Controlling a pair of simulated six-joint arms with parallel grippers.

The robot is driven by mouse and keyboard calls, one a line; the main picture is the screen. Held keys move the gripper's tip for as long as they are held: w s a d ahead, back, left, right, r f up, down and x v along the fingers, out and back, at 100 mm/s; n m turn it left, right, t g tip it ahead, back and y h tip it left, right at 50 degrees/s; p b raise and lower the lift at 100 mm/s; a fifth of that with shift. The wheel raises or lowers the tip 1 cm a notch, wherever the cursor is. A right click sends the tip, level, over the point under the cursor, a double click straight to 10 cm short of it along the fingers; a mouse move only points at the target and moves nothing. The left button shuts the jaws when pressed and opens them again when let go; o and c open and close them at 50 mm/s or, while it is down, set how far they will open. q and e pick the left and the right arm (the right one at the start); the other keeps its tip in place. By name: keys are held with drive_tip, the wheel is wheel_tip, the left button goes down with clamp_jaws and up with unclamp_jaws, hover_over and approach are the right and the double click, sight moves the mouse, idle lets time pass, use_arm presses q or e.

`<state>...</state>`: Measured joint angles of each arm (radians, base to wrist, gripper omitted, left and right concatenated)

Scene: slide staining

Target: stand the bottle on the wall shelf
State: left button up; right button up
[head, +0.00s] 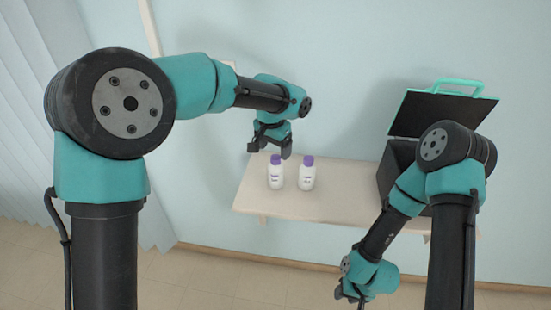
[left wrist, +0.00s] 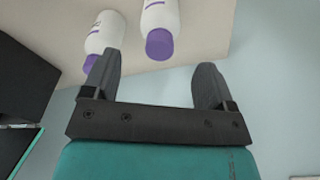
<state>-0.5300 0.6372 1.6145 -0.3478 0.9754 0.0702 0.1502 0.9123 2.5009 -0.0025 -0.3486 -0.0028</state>
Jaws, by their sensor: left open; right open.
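Two white bottles with purple caps, the left bottle (head: 276,175) and the right bottle (head: 306,176), stand upright side by side on a pale wooden wall shelf (head: 340,210). My left gripper (head: 270,150) is open and empty, just above and behind the left bottle. In the left wrist view its open fingers (left wrist: 155,85) point toward the bottles. One bottle (left wrist: 160,18) shows beyond the gap between them; the other (left wrist: 106,33) is partly covered by a finger. My right gripper (head: 350,294) is low, in front of the shelf and apart from it; its fingers are partly hidden.
A black case (head: 397,165) with a raised lid (head: 440,112) and teal handle stands at the shelf's right end, partly behind my right arm. A pale wooden strip (head: 150,27) shows on the wall at upper left. The shelf right of the bottles is clear.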

use_arm(q)
drive_tip(key=shift+s+a+r, duration=0.1)
drive_tip(key=shift+s+r, duration=0.05)
drive_tip(key=shift+r, duration=1.05)
drive_tip(key=shift+s+a+r, duration=0.1)
drive_tip(key=shift+r, duration=1.05)
